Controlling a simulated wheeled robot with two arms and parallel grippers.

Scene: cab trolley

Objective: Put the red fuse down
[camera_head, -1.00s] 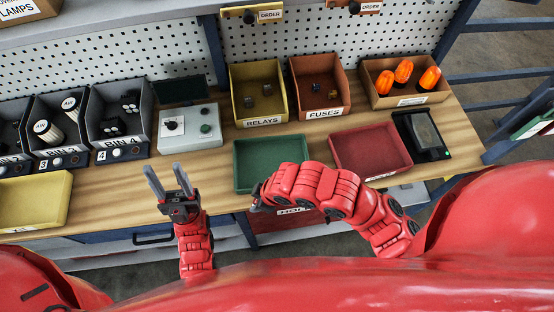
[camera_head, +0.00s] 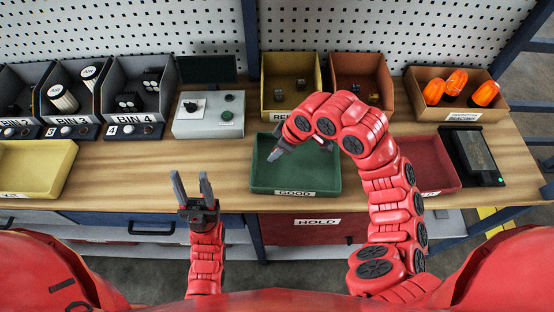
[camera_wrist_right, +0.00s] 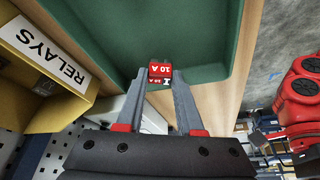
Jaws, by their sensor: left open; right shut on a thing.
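The red fuse (camera_wrist_right: 160,70), marked 10 A, is between the fingertips of my right gripper (camera_wrist_right: 158,78) in the right wrist view. That gripper is shut on it. In the head view my right gripper (camera_head: 275,156) is over the left part of the green tray (camera_head: 320,176), labelled GOOD; the fuse cannot be made out there. The green tray also shows behind the fuse in the wrist view (camera_wrist_right: 120,25). I cannot tell whether the fuse touches the tray. My left gripper (camera_head: 192,188) is open and empty at the table's front edge.
Behind the tray stand the yellow RELAYS bin (camera_head: 268,105) and the orange FUSES bin (camera_head: 378,72). A grey control box (camera_head: 208,127) is to its left. A red tray (camera_head: 432,160) is to its right, partly behind my right arm. Bare wood (camera_head: 120,180) lies left of the tray.

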